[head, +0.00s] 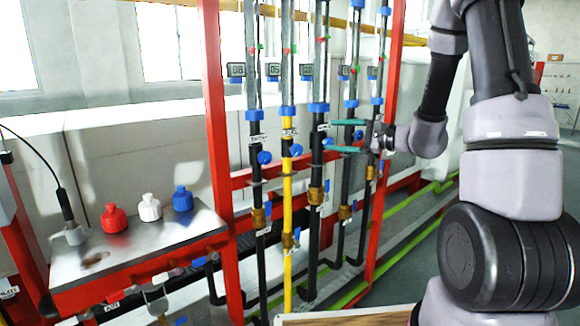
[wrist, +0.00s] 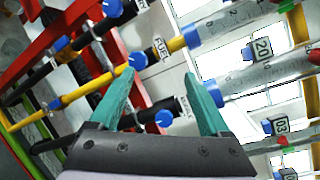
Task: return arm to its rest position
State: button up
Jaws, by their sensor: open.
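My arm reaches in from the right of the head view, with its grey and black links bent. My gripper (head: 338,136) has two green fingers pointing left, toward the row of vertical pipes. In the wrist view my gripper (wrist: 158,85) shows its two green fingers spread apart with nothing held between them. A black pipe with a blue knob (wrist: 163,118) shows behind the gap between the fingers. I cannot tell whether the fingers touch any pipe.
A red frame (head: 214,120) carries several pipes, including a yellow one (head: 288,220), with blue knobs and small displays. A metal bench (head: 130,250) at left holds a red bottle (head: 114,218), a white bottle (head: 149,207) and a blue bottle (head: 183,199). Green pipes run along the floor.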

jog(key=s+a+r+n+g+h, duration=0.2)
jog(key=s+r+n+g, duration=0.15)
jog(key=s, duration=0.55)
jog(key=s+a+r+n+g+h, duration=0.2)
jog(key=s+n+g, duration=0.2)
jog(key=s, duration=0.4)
jog(key=s+d+r+n+t+h, duration=0.1)
jog(key=s+d+r+t+h, duration=0.4)
jog(key=s+d+h, duration=0.2)
jog(key=d+h, duration=0.1)
jog(key=d, duration=0.1)
jog(key=shift+s+d+n, duration=0.25)
jog(key=shift+d+n, duration=0.1)
jog(key=shift+d, duration=0.05)
jog(key=shift+w, duration=0.1)
